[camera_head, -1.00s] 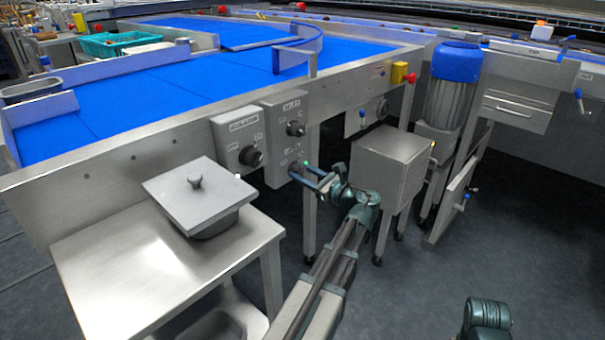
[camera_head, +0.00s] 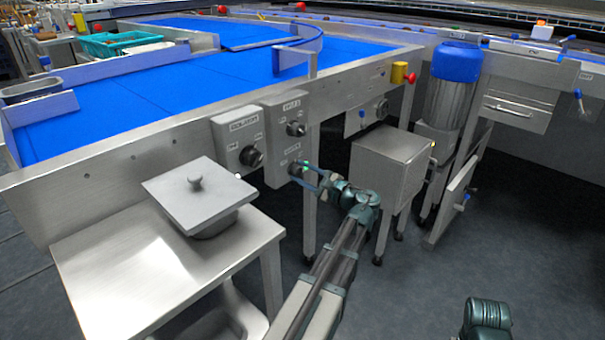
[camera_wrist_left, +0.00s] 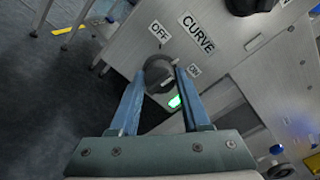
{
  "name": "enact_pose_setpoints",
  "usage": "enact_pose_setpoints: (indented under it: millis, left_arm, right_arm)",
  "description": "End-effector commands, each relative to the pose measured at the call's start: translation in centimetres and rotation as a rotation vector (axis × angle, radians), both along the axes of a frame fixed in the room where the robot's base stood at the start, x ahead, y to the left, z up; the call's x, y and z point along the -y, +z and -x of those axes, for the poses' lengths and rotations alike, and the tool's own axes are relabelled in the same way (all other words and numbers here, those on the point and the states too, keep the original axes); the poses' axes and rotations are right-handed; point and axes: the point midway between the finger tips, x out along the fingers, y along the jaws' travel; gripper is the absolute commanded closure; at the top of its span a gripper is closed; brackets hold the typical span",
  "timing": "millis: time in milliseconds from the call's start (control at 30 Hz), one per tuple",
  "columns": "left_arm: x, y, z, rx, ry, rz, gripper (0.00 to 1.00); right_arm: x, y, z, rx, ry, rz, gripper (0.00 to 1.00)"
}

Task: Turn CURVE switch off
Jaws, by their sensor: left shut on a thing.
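The CURVE switch (camera_wrist_left: 158,70) is a round dark knob on a grey panel, under a CURVE label (camera_wrist_left: 199,33). An OFF label (camera_wrist_left: 160,32) and an ON label (camera_wrist_left: 194,70) sit beside it. A green light (camera_wrist_left: 175,101) glows at its edge. In the head view, the knob (camera_head: 295,169) is the lower one on the right-hand switch box. My left gripper (camera_head: 307,175) reaches it from the right and front. Its blue fingers (camera_wrist_left: 160,92) lie on either side of the knob, shut on it. They partly hide it.
Another knob (camera_head: 296,128) is just above, and a further switch box (camera_head: 238,138) stands to the left. A lidded container (camera_head: 200,190) is on the steel table at left. A grey metal box (camera_head: 392,160) stands close right of my left wrist.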

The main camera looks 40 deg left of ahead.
Motion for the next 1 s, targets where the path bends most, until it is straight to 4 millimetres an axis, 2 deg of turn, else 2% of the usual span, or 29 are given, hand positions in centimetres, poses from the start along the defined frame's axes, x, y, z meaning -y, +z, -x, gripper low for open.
enact_pose_setpoints:
  millis: [600,1000]
  left_arm:
    - [0.05,-0.07,0.08,0.571,0.001,0.050,1.00]
    - [0.06,-0.10,0.09,0.821,0.001,0.072,1.00]
  right_arm:
    - [0.00,-0.04,0.00,0.000,0.000,0.000,0.50]
    - [0.00,-0.05,0.00,0.000,0.000,0.000,0.50]
